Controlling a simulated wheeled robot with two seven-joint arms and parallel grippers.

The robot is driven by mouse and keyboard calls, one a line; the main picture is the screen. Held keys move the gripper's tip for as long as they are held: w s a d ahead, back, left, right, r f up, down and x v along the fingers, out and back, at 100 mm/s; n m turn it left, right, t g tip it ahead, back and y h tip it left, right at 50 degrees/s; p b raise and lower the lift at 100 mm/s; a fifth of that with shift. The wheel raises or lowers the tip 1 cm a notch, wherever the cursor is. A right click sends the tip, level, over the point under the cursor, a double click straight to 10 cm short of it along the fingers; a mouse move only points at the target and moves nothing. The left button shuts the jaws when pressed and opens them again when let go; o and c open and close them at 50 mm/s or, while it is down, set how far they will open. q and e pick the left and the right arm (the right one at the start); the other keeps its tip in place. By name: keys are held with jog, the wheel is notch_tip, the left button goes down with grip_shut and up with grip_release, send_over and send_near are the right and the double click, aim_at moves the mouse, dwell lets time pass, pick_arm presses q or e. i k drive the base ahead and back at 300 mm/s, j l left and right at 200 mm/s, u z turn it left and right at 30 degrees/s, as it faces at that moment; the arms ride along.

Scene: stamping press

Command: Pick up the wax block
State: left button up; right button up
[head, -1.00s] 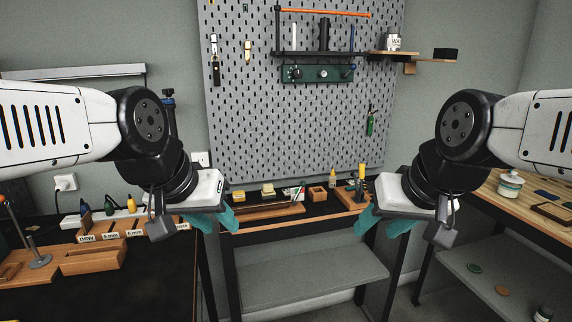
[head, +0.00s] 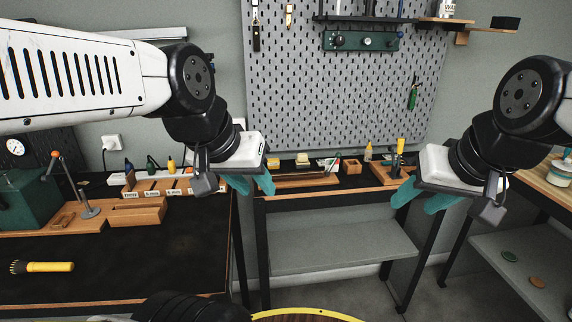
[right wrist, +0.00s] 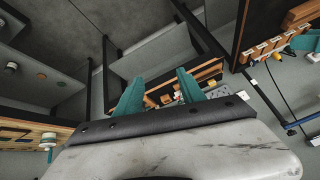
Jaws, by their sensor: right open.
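The left bench (head: 150,258) holds wooden holders and a yellow-handled tool (head: 42,267). A grey shelf (head: 340,244) is under the far bench.

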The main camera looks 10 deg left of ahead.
aim_at(273, 163)
jog(key=i+l+u, duration=0.25)
jog(key=l+u, duration=0.45)
jog(key=l, duration=0.15)
jog(key=i+l+u, duration=0.2)
jog(key=i+u, duration=0.15)
jog(key=i+l+u, duration=0.7)
jog(key=k+j, duration=0.05)
